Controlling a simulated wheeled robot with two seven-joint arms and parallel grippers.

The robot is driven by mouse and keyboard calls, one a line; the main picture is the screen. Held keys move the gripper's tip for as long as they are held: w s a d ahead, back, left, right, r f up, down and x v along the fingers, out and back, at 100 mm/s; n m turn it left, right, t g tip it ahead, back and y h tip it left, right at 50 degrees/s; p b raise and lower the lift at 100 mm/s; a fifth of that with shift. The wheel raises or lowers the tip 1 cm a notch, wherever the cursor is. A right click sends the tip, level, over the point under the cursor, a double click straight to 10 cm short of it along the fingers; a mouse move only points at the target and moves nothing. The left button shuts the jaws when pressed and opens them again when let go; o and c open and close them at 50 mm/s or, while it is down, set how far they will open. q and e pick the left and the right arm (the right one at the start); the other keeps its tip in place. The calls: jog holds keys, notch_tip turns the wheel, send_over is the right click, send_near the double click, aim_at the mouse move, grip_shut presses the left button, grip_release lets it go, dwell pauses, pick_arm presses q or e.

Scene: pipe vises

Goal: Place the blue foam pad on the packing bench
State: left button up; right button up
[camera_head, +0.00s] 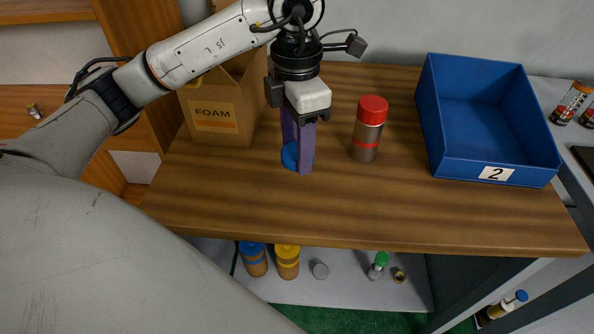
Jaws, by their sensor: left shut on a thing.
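My left gripper (299,168) comes in from the upper left, pointing down over the wooden packing bench (370,215). Its purple fingers are shut on the blue foam pad (288,155). Only a rounded blue edge of the pad shows beside the fingers; the rest is hidden behind them. The pad is at or just above the bench top; I cannot tell whether it touches. My right gripper is not in view.
A cardboard box marked FOAM (215,115) stands left of the gripper. A steel shaker with a red lid (368,130) stands close on the right. A blue bin marked 2 (490,160) is farther right. The bench's front middle is clear. Bottles (287,262) stand on a shelf below.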

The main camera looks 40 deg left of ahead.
aim_at(297, 183)
pick_arm(q)
jog(key=shift+f, duration=3)
jog(key=shift+f, duration=0.15)
jog(key=o, duration=1)
notch_tip(297, 183, up, 12)
jog(key=shift+r+p, duration=0.2)
jog(key=shift+p, duration=0.55)
